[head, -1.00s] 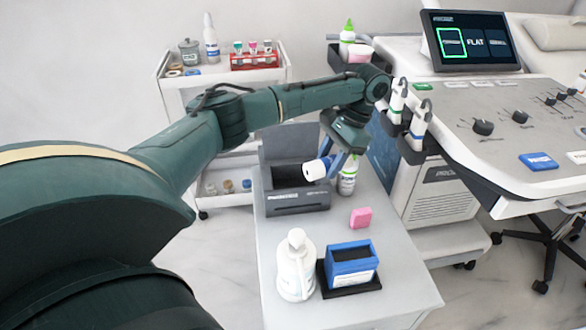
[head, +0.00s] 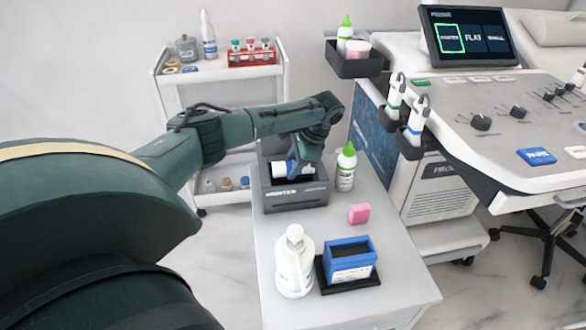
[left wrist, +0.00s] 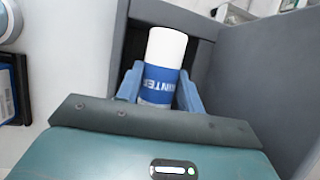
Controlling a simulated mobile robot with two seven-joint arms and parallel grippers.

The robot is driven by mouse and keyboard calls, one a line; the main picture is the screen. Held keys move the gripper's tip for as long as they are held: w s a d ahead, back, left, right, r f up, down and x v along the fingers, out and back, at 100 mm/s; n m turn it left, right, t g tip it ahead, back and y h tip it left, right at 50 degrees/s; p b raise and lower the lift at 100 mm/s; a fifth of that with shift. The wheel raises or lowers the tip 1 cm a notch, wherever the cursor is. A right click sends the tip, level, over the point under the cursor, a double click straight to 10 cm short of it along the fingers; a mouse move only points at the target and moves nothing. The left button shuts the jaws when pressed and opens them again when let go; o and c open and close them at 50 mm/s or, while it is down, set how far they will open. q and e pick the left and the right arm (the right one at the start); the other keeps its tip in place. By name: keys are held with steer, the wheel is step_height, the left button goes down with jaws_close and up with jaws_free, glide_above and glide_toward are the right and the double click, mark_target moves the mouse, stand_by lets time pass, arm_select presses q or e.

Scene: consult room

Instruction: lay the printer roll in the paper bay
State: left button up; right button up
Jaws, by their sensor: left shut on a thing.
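The printer roll (left wrist: 165,62) is white with a blue printed band. In the left wrist view my left gripper (left wrist: 160,90) has its blue fingers shut on it, one on each side of the band. In the head view the roll (head: 283,170) lies sideways in the gripper (head: 296,168), over the open bay of the grey printer (head: 296,196). The printer stands on the white table with its lid up behind the arm. I cannot tell whether the roll touches the bay floor. My right gripper is not in view.
A green-capped bottle (head: 346,168) stands close to the printer's right side. A pink block (head: 359,214), a white pump bottle (head: 294,262) and a blue box (head: 349,262) on a black tray stand nearer on the table (head: 400,285). A console (head: 500,120) is at right.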

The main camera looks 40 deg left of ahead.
arm_select(q)
steer(key=shift+f, duration=0.55)
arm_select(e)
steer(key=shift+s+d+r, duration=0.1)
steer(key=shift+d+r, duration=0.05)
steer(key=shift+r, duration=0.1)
arm_select(q)
steer(key=shift+f, duration=0.1)
steer(key=shift+f, duration=0.55)
steer(key=o, duration=1.1)
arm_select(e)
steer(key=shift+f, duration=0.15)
arm_select(q)
steer(key=shift+o, duration=0.2)
